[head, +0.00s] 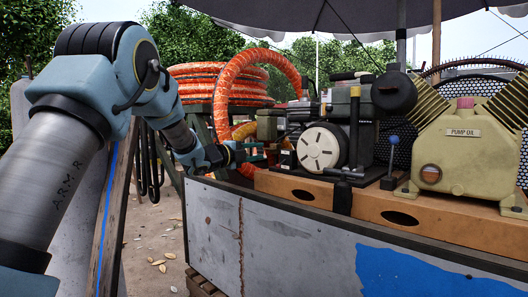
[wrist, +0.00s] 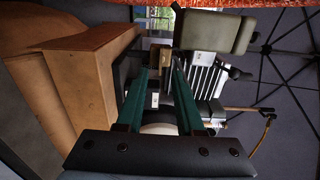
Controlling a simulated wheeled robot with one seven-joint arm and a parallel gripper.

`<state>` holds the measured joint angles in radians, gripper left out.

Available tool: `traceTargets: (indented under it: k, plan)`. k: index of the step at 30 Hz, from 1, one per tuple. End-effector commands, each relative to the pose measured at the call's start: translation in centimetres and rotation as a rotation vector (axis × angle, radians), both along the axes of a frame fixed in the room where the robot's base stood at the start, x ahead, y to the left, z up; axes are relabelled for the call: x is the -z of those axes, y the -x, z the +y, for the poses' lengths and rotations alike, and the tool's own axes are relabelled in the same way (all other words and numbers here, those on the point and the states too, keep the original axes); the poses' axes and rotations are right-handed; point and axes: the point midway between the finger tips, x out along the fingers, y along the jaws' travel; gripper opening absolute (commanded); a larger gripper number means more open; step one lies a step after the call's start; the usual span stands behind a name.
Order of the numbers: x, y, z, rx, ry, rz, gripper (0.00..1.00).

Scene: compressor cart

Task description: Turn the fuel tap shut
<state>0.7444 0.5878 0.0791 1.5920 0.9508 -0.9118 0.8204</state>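My gripper (head: 262,151) is at the left end of the small engine (head: 340,125) in the head view. In the wrist view its two green fingers (wrist: 160,68) stand apart with a gap between them, so it is open. A small tan-brown block (wrist: 160,57) shows between and just past the fingertips; I cannot tell whether it is the fuel tap or whether a finger touches it. A dark part with a white label (wrist: 155,100) shows between the fingers. I cannot make out the fuel tap surely in either view. The engine's grey-green tank (wrist: 215,25) is beside the right finger.
The engine has a white round starter cover (head: 318,147) and stands on an orange-brown beam (head: 400,208) along the grey cart (head: 280,240). A pump-oil tank (head: 462,150) is at the right. Orange hose (head: 225,85) arches close behind my gripper.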

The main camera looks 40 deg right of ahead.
Motion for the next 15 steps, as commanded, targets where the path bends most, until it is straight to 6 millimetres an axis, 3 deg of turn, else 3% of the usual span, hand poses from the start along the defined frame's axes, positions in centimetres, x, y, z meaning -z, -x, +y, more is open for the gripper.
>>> traceTargets:
  k: [6,15]
  plan:
    - [-0.1,0.8,4.2,-0.002,0.0,0.0,0.36]
    - [0.0,1.3,6.4,0.0,0.0,0.001,0.36]
